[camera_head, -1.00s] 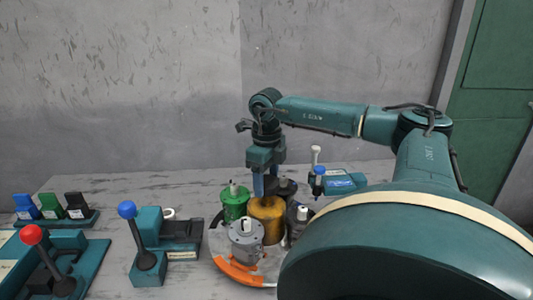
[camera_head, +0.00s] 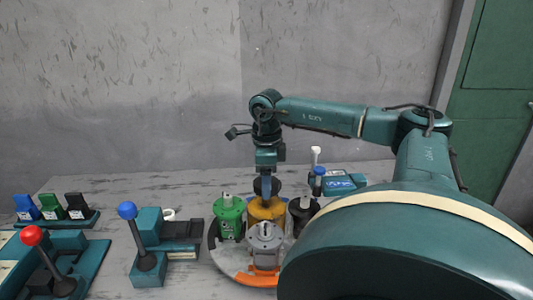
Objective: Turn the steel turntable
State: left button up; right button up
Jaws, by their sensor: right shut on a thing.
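The steel turntable (camera_head: 229,255) is a round grey disc on the table with orange marking at its front rim. A yellow cylinder (camera_head: 267,212) stands at its middle. Around it stand a green motor (camera_head: 228,219), a grey motor (camera_head: 265,242) in front, a dark motor (camera_head: 303,217) on the right, and a dark rounded part at the back, partly hidden. My right gripper (camera_head: 266,192) points down from above and is shut on the top of the yellow cylinder; the exact contact is small. My right arm hides the turntable's right front. My left gripper is out of view.
A blue-knobbed lever (camera_head: 128,211) and a red-knobbed lever (camera_head: 33,237) stand on the left. Blue, green and black switches (camera_head: 50,211) are behind them. A teal device (camera_head: 341,181) with a white-topped post sits at the back right. The grey wall is behind.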

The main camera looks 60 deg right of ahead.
jog(key=shift+n, duration=0.7)
jog(key=o, duration=1.4)
jog(key=shift+r, duration=0.1)
pick_arm(q)
jog(key=p, duration=0.1)
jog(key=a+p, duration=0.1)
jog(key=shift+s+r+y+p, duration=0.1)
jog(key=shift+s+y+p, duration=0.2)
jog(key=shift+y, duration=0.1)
pick_arm(e)
notch_tip(320, 180, up, 13)
jog(key=shift+r, duration=0.1)
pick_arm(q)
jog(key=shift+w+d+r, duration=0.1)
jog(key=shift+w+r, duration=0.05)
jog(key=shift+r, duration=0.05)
